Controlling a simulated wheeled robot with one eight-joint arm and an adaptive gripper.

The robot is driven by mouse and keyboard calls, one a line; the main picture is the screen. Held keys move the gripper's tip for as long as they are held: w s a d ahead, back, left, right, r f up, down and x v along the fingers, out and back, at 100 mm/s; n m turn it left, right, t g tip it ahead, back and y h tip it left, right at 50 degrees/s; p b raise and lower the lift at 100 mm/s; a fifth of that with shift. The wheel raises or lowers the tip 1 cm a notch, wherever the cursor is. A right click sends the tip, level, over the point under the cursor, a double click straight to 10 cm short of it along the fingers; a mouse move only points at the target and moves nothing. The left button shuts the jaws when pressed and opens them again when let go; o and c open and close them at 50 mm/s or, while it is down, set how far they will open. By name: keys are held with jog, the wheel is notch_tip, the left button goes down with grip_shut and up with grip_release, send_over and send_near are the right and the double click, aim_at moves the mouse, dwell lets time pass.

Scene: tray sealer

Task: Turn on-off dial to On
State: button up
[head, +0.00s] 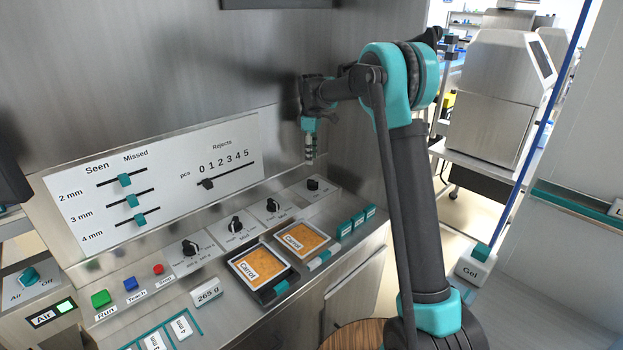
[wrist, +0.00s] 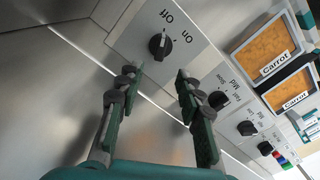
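The on-off dial (wrist: 160,46) is a black knob on a pale plate, printed "On" and "Off". Its light mark seems to face the "Off" side, though it is small. In the head view the dial (head: 313,184) is at the right end of the row of knobs. My gripper (head: 309,157) hangs just above it, fingers pointing down. In the wrist view my gripper (wrist: 160,75) has its two dark green fingers spread apart, with nothing between them. The knob lies beyond the gap between the fingertips, apart from both.
A fast-mid-slow dial (wrist: 218,99) sits beside the on-off plate. Two orange carrot trays (head: 258,267) (head: 303,239) stand in front of the knobs. A white slider panel (head: 160,180) leans at the back left, and a steel wall (head: 200,60) rises behind.

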aim_at(313, 184)
notch_tip(313, 184, down, 10)
jog(key=shift+r, duration=0.1)
dwell(0.4)
grip_shut()
